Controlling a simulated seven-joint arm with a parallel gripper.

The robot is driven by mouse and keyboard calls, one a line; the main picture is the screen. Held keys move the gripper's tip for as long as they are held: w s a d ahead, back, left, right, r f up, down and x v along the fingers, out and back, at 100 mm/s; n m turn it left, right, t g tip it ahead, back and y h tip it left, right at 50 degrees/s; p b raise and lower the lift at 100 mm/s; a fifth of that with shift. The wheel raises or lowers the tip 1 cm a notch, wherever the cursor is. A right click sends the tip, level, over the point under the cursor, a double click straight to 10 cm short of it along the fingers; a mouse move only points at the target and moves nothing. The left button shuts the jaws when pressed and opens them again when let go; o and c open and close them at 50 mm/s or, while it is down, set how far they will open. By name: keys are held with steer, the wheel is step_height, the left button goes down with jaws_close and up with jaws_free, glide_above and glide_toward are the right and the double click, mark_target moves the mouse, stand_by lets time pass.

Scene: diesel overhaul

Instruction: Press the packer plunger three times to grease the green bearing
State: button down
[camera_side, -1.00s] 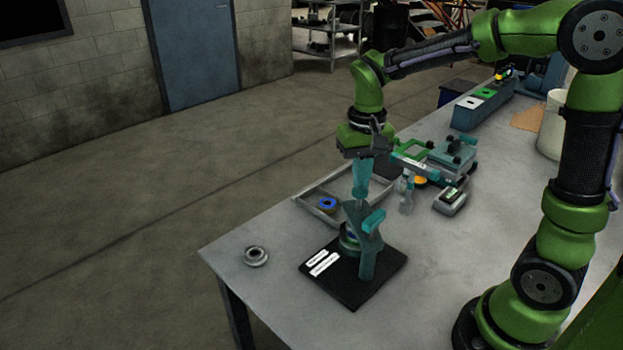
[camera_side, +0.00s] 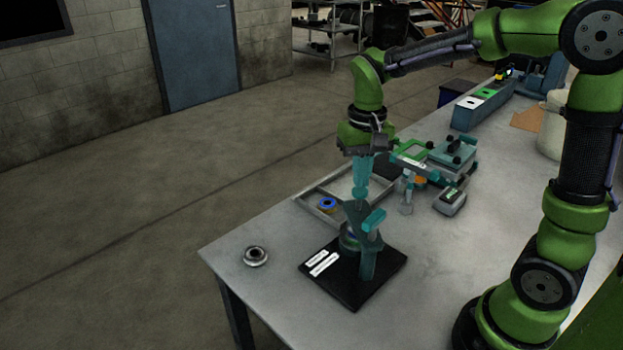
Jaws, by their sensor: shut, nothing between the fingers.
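The teal packer (camera_side: 367,261) stands upright on a black base plate (camera_side: 337,293) with white labels, near the table's front left. My gripper (camera_side: 360,205) is shut and empty, pointing down directly over the packer's top. Its tips are at or just above the plunger; I cannot tell whether they touch. The plunger is mostly hidden by the fingers and the packer frame. A rounded part shows low inside the packer, partly hidden by the frame. I cannot make out a green marking on it, so I cannot confirm it is the green bearing.
A grey bearing (camera_side: 255,256) lies at the table's left edge. A blue-marked bearing (camera_side: 327,204) sits in a grey tray (camera_side: 316,191) behind the packer. Green and teal fixtures (camera_side: 452,154) and a small grey device (camera_side: 450,201) stand behind right.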

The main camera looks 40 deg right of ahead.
steer(key=shift+f, duration=1.35)
steer(key=shift+r, duration=1.55)
steer(key=shift+f, duration=1.55)
steer(key=shift+r, duration=1.55)
